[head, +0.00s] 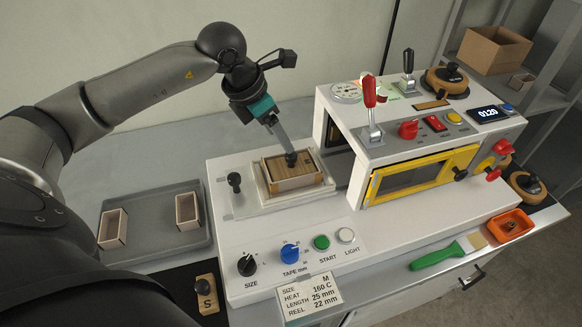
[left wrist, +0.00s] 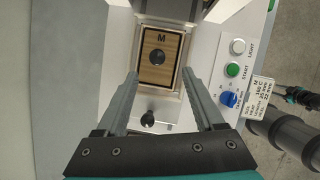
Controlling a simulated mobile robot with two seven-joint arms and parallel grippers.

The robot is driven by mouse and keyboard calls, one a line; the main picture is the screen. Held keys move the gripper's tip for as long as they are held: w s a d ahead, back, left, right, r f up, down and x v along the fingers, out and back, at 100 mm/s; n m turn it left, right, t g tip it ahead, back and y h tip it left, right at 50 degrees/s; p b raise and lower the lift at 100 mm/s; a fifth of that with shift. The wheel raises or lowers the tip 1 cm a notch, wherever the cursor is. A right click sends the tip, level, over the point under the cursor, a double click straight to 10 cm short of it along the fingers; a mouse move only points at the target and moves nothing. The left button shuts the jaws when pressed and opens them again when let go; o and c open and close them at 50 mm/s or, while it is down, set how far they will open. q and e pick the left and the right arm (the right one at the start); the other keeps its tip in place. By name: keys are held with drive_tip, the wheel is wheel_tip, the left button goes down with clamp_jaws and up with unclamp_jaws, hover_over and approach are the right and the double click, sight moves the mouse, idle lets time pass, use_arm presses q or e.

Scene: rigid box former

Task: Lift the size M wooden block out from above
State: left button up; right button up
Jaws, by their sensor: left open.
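The size M wooden block (left wrist: 171,74) sits inside a box on the machine's forming station, with its letter M and round dark knob facing up in the left wrist view. In the head view the block (head: 281,166) shows within the tan box walls (head: 297,183). My left gripper (head: 289,156) is above the block, its fingers pointing down near the knob. In the left wrist view the fingers (left wrist: 160,78) are open and spread on either side of the block, with nothing between them. In the head view the gripper partly hides the knob.
A grey tray (head: 151,252) with two small boxes lies left of the machine. The S block (head: 207,294) rests in front of it. The machine housing (head: 345,120) with a red lever (head: 370,92) rises close on the right. A green brush (head: 437,257) lies at the front right.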

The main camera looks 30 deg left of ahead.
sight(291, 165)
use_arm(q)
drive_tip(key=x, duration=0.9)
drive_tip(key=shift+w+a, duration=0.1)
drive_tip(key=shift+w, duration=0.15)
clamp_jaws()
drive_tip(key=shift+r, duration=0.1)
idle(1.0)
